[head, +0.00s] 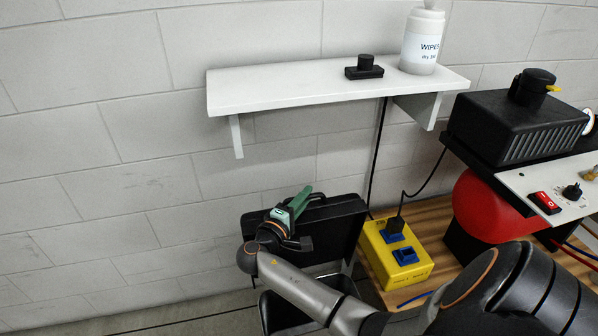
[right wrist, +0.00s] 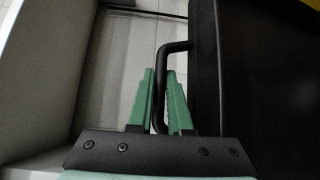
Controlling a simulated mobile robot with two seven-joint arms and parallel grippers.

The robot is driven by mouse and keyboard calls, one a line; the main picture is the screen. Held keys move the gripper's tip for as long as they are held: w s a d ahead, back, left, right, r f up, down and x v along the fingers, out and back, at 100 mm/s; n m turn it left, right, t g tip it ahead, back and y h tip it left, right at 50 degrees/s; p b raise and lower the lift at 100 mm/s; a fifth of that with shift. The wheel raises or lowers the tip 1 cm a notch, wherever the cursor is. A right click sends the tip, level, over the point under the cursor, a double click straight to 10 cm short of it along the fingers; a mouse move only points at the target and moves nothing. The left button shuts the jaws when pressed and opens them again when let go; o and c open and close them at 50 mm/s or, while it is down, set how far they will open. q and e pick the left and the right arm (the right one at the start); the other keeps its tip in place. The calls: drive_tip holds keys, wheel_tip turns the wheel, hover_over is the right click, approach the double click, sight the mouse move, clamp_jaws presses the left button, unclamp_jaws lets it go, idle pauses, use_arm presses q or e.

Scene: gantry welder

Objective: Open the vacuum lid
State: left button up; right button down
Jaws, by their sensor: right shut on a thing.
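The black vacuum lid (head: 338,222) stands raised and tilted up near the wall, behind the open bin-like body (head: 289,312) below it. My right gripper (head: 300,200) is at the lid's upper left edge in the head view. In the right wrist view, the gripper's green fingers (right wrist: 160,95) are shut around the black bar handle (right wrist: 175,47), which joins the dark lid panel (right wrist: 240,80) on the right. The handle is mostly hidden by my gripper in the head view. My left gripper is not in view.
A yellow outlet box (head: 385,268) with a black plug stands right of the lid on a wooden bench (head: 435,218). A black machine and a red rounded tank (head: 478,212) are further right. A white shelf (head: 290,88) with a wipes tub (head: 421,45) is above.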

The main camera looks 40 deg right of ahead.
drive_tip(key=shift+s+a+f, duration=0.1)
drive_tip(key=shift+s+a, duration=0.4)
drive_tip(key=shift+s, duration=0.35)
drive_tip(key=c, duration=0.8)
unclamp_jaws()
drive_tip(key=shift+c, duration=0.2)
drive_tip(key=v, duration=1.2)
drive_tip(key=shift+a, duration=0.25)
drive_tip(key=shift+f, duration=0.1)
